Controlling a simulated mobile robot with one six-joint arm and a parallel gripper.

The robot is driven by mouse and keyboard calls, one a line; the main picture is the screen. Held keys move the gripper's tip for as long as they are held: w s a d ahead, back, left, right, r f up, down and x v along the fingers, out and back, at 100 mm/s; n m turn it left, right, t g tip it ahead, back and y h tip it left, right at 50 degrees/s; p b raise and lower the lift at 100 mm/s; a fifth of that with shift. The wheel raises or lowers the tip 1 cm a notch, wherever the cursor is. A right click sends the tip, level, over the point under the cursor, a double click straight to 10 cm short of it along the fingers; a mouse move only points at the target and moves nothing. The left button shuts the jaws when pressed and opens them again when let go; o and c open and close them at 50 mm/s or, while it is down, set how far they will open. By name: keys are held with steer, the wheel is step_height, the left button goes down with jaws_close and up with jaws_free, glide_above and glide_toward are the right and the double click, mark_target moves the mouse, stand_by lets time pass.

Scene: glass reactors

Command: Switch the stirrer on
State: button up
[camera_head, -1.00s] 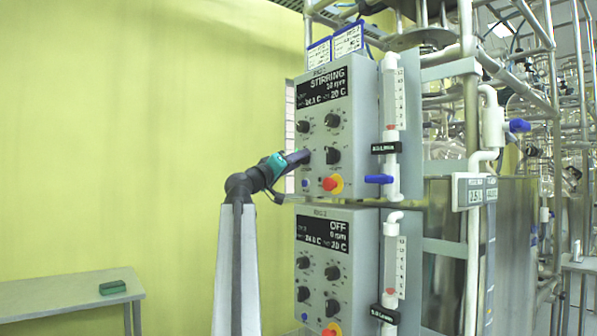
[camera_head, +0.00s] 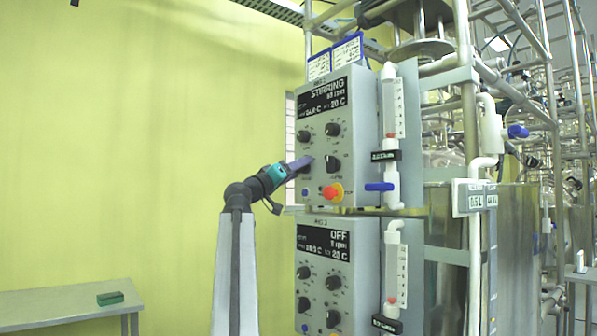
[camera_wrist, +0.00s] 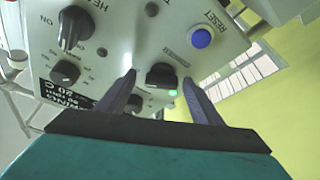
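The upper control box (camera_head: 352,98) is grey, and its black display (camera_head: 322,100) reads STIRRING, with a small rpm figure I cannot read surely. My gripper (camera_head: 308,160) is at the lower left of its panel and hides the knob there. In the wrist view, my gripper (camera_wrist: 159,77) is open, with a finger on either side of a black knob (camera_wrist: 161,76) and gaps to both fingers. A green light (camera_wrist: 172,93) glows beside this knob. A blue RESET button (camera_wrist: 201,38) is near the right finger.
A red button (camera_head: 332,193) is below my gripper. A blue valve handle (camera_head: 379,187) sticks out at the right. The lower control box (camera_head: 338,270) reads OFF. A bench (camera_head: 60,304) with a green block (camera_head: 110,298) stands at left. Space left of the boxes is clear.

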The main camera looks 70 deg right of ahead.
steer(key=shift+w, duration=0.1)
steer(key=p+v, duration=0.2)
steer(key=v, duration=1.1)
steer(key=shift+a, duration=0.4)
steer(key=shift+f, duration=0.15)
